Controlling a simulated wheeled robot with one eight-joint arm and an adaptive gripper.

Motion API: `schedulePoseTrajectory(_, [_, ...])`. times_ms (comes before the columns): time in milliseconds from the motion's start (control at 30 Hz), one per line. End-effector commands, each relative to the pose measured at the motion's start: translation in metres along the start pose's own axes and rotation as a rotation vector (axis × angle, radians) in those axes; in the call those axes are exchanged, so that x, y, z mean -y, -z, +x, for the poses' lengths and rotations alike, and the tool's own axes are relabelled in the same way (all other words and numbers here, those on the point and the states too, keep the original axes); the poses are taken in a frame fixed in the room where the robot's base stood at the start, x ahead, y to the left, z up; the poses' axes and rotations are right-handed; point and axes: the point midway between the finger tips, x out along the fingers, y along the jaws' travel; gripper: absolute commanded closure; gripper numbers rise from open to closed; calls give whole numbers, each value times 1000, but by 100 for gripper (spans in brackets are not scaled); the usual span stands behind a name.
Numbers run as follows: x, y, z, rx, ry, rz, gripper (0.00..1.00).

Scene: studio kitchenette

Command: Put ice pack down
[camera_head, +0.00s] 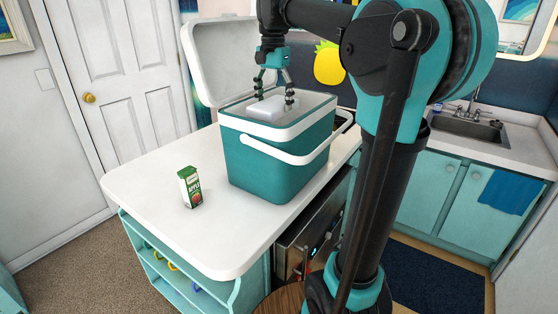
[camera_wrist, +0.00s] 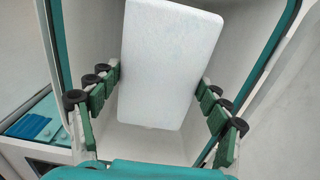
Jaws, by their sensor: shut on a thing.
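The white ice pack (camera_head: 268,108) is a rounded slab, held between the fingers of my gripper (camera_head: 274,98) at the mouth of the teal cooler (camera_head: 275,170). In the wrist view the ice pack (camera_wrist: 170,65) fills the upper middle, with green finger pads of my gripper (camera_wrist: 158,95) on its two long sides. The cooler's pale inner walls (camera_wrist: 245,65) surround it, and the floor shows below. In the head view the cooler's front rim hides the lower part of the ice pack. I cannot tell whether it touches the cooler floor.
The cooler's white lid (camera_head: 215,60) stands open behind it, and its white handle (camera_head: 275,152) hangs across the front. A green and white apple juice carton (camera_head: 189,187) stands on the white countertop (camera_head: 150,220), left of the cooler. The counter's front left is clear.

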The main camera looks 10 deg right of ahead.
Motion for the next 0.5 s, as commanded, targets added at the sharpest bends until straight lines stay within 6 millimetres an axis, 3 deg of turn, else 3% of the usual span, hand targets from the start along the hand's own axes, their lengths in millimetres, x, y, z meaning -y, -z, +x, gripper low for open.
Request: schedulePoseTrajectory(500, [0,0,114,0,0,0,68])
